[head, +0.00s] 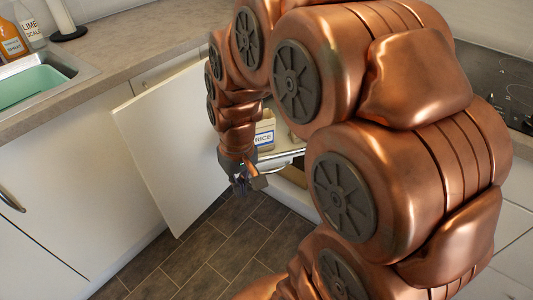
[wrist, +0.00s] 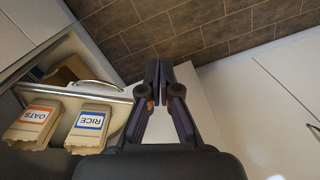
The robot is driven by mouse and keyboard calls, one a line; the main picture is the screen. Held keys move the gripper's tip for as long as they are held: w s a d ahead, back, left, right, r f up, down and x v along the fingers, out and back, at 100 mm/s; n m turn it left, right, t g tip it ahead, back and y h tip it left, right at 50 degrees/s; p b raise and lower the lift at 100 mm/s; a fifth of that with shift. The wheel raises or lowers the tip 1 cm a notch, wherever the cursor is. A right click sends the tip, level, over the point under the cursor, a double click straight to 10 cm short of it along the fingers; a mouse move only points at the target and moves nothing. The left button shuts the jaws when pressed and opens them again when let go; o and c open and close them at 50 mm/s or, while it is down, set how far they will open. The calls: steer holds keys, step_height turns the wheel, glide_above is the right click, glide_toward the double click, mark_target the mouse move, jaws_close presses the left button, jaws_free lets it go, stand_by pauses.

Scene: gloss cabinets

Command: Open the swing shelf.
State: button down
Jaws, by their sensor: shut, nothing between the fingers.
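The swing shelf (head: 283,155) shows as a pale shelf with a metal front edge, mostly hidden behind my arm. How far the shelf is swung out I cannot tell. The white cabinet door (head: 172,148) stands open. My gripper (head: 244,188) is shut and empty, between the door and the shelf, apart from the rail.
The tiled floor (head: 205,262) below my gripper is clear. A worktop (head: 135,50) with a sink (head: 35,88) runs above the left cabinets. A hob (head: 505,85) is at the right. My arm covers much of the head view's middle and right.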

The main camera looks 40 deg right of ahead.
steer(key=w+d+f+m+t+b, duration=0.25)
steer(key=w+d+f, duration=0.35)
steer(key=w+d, duration=0.6)
steer(key=t+h+b, duration=0.2)
glide_toward(267, 154)
steer(key=shift+g, duration=0.25)
steer(key=shift+w+b+x, duration=0.15)
steer(key=shift+b+x, duration=0.2)
steer(key=shift+x, duration=1.2)
steer(key=shift+w+b+x, duration=0.15)
steer(key=shift+b+x, duration=0.2)
steer(key=shift+x, duration=1.15)
steer(key=shift+s+r, duration=0.1)
